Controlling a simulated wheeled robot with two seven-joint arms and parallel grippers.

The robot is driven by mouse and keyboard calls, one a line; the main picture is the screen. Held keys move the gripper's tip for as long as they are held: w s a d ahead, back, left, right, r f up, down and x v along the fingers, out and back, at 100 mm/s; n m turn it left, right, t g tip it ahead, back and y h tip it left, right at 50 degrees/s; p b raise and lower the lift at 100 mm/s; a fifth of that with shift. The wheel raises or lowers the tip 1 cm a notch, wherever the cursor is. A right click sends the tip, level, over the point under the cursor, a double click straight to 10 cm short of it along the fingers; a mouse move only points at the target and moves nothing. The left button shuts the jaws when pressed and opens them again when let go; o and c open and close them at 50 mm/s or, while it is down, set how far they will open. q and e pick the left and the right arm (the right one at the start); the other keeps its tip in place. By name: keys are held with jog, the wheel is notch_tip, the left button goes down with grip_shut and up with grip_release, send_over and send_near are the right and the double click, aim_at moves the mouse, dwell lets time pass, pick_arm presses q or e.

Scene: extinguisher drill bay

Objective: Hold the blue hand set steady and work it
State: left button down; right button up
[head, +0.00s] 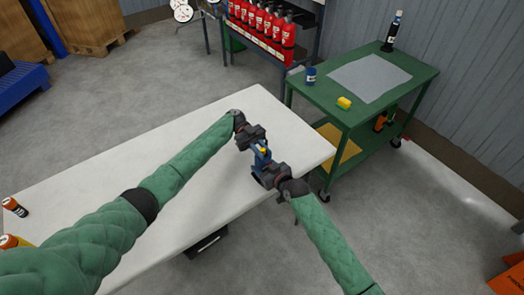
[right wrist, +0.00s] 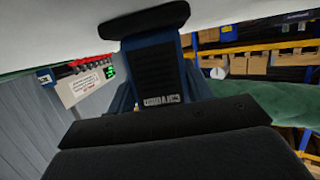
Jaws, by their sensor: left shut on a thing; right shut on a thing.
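The blue hand set (head: 261,158) is above the white table's right part, between my two grippers; a small yellow part shows near its top. My left gripper (head: 252,138) is shut on its upper end, and its jaws cover much of that end. My right gripper (head: 268,174) is shut on its lower end. In the right wrist view the blue hand set (right wrist: 188,80) fills the middle, close up, with a black ribbed face and pale lettering. Black bars cross the bottom of that view and hide its lower part.
The white table (head: 110,180) carries orange-and-black cylinders (head: 14,206) at its left end. A green cart (head: 310,100) with a blue can (head: 310,75), a yellow block (head: 344,103) and a dark bottle (head: 392,32) stands right. Red extinguishers (head: 262,22) line a shelf behind.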

aim_at(261, 149)
pick_arm(q)
jog(key=shift+d+r+y, duration=0.15)
jog(key=shift+d+y, duration=0.05)
jog(key=shift+y, duration=0.1)
jog(key=shift+d+m+g+y, duration=0.1)
jog(key=shift+m+g+y, duration=0.4)
jog(key=shift+m+y, duration=0.15)
jog(key=shift+w+a+m+g+y, duration=0.1)
jog(key=shift+a+m+g+y, duration=0.2)
jog(key=shift+a+y, duration=0.2)
jog(key=c, duration=1.3)
grip_release()
jog(key=shift+c, duration=0.2)
notch_tip(261, 149, up, 10)
jog(key=shift+f, duration=0.2)
jog(key=shift+c, duration=0.2)
